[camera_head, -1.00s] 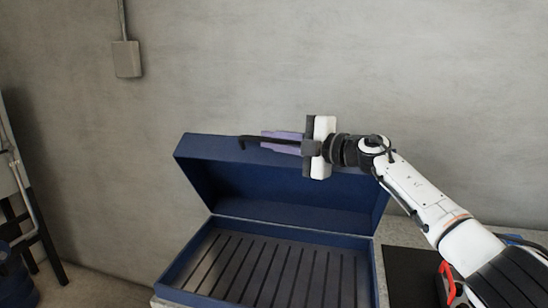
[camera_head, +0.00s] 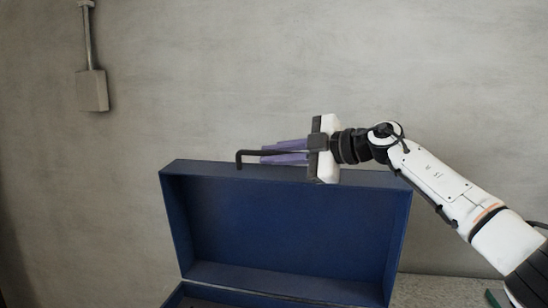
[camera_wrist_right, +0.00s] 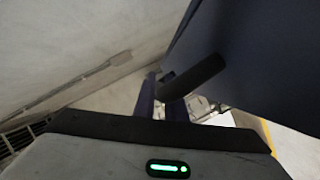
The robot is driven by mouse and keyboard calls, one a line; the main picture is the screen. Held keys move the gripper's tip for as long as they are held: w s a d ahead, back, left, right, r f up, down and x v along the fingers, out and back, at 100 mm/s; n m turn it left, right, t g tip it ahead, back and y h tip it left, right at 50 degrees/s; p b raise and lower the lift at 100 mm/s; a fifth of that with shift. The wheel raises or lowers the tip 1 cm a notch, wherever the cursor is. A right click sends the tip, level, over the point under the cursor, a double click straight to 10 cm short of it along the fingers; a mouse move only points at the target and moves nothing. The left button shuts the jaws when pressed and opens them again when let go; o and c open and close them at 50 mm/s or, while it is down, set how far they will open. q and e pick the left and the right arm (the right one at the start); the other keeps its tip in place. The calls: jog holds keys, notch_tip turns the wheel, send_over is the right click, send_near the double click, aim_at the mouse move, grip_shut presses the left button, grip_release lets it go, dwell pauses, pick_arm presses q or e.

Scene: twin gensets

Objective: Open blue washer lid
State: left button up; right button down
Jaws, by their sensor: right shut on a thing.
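The blue washer lid (camera_head: 290,225) stands raised, its hollow inner side facing me in the head view. Its dark bar handle (camera_head: 239,158) runs along the top edge. My right gripper (camera_head: 283,153), with purple fingers, is shut on the handle at the lid's top edge. In the right wrist view the purple fingers (camera_wrist_right: 153,95) reach to the dark handle (camera_wrist_right: 196,78), and the blue lid (camera_wrist_right: 245,50) fills the upper right. Of the washer's base, only the blue rim (camera_head: 184,292) shows at the bottom of the head view. My left gripper is not in view.
A bare grey wall (camera_head: 480,80) stands behind the lid, with a grey box and conduit (camera_head: 92,90) on it at the upper left. A grey counter surface (camera_head: 440,290) shows at the lower right. Space left of the lid looks clear.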

jog(key=shift+s+a, duration=0.1)
jog(key=c, duration=1.8)
grip_release()
jog(key=shift+r, duration=0.1)
jog(key=shift+s+d, duration=0.1)
jog(key=shift+d, duration=0.3)
jog(key=b+v, duration=0.2)
jog(key=v, duration=0.6)
jog(key=shift+s+d+b, duration=0.1)
jog(key=shift+d+b, duration=0.1)
jog(key=shift+b, duration=0.15)
jog(key=shift+s+d+r, duration=0.15)
jog(key=shift+s+d, duration=0.15)
jog(key=shift+d, duration=0.1)
